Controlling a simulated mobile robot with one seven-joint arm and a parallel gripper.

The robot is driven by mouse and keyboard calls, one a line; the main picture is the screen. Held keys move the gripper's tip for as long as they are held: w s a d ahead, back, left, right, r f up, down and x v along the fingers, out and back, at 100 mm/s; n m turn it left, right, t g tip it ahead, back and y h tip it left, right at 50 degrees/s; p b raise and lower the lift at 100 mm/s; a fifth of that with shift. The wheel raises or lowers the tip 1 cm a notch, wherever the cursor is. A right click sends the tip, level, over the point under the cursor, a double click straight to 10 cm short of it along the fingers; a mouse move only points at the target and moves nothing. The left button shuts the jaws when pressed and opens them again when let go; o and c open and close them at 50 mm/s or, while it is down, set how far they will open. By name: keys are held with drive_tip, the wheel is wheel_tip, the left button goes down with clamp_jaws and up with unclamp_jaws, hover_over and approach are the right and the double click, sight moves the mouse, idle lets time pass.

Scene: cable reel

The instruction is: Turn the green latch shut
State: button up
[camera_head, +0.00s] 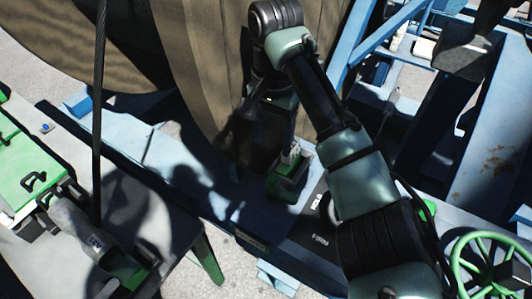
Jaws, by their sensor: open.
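A small dark green block (286,187), which looks like the green latch, sits on the blue frame near the middle of the head view. It lies partly in shadow, and I cannot tell its exact angle. My arm comes up from the lower right, bends at the top and reaches down beside the reel. My gripper (291,154) points down, right at the top of the green block, with pale fingertips. It is open. I cannot tell whether the fingers touch the block. The dark gripper body hides what lies behind it.
The large brown cable reel (190,75) stands close behind my gripper. A dark cable (98,110) hangs at the left. A green panel with black handles (30,172) is at far left. A green handwheel (488,262) is at lower right. Blue beams (375,35) crowd the upper right.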

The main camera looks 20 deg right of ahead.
sight(273, 178)
drive_tip(key=f, duration=0.1)
drive_tip(key=s+f+b, duration=0.1)
drive_tip(key=f+b, duration=0.1)
drive_tip(key=shift+s+a+f, duration=0.15)
drive_tip(key=shift+s, duration=0.2)
wheel_tip(273, 178, down, 8)
drive_tip(key=shift+w+p, duration=0.1)
drive_tip(key=shift+p, duration=0.3)
drive_tip(key=shift+w+f, duration=0.2)
drive_tip(key=shift+f, duration=0.35)
drive_tip(key=shift+c, duration=0.2)
clamp_jaws()
